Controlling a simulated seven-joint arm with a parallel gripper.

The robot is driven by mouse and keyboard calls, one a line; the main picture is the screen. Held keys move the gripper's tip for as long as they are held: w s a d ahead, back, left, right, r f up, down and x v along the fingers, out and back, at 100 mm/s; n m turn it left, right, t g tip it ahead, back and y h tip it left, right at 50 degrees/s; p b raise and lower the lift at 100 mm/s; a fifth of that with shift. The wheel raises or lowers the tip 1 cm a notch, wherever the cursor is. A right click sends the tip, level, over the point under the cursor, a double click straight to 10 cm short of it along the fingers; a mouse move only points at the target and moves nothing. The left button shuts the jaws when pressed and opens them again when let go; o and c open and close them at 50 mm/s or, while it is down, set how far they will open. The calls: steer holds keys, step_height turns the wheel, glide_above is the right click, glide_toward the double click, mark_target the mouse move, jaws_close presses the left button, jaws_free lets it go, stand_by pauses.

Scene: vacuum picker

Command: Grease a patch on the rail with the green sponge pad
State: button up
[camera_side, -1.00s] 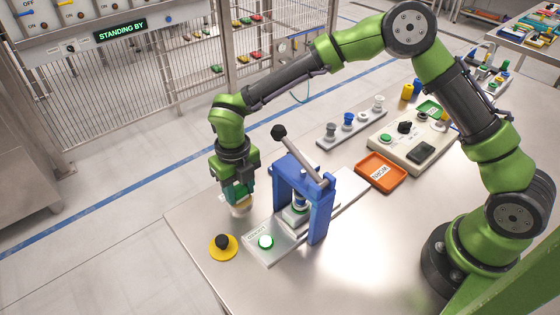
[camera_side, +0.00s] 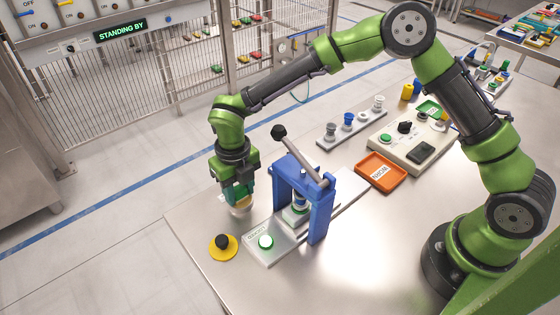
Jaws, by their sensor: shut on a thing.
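My gripper (camera_side: 238,193) points down near the table's front-left edge, left of the blue press frame. No part is clearly readable as the rail. A long grey bar (camera_side: 349,188) runs under the blue frame (camera_side: 318,215).
A lever with a black knob (camera_side: 279,132) rises from the blue frame, close right of my gripper. An orange tray (camera_side: 381,172) and a control box (camera_side: 410,140) lie behind right.

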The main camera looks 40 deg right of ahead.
mark_target(239, 188)
steer(key=shift+f, duration=0.1)
steer(key=shift+r, duration=3.6)
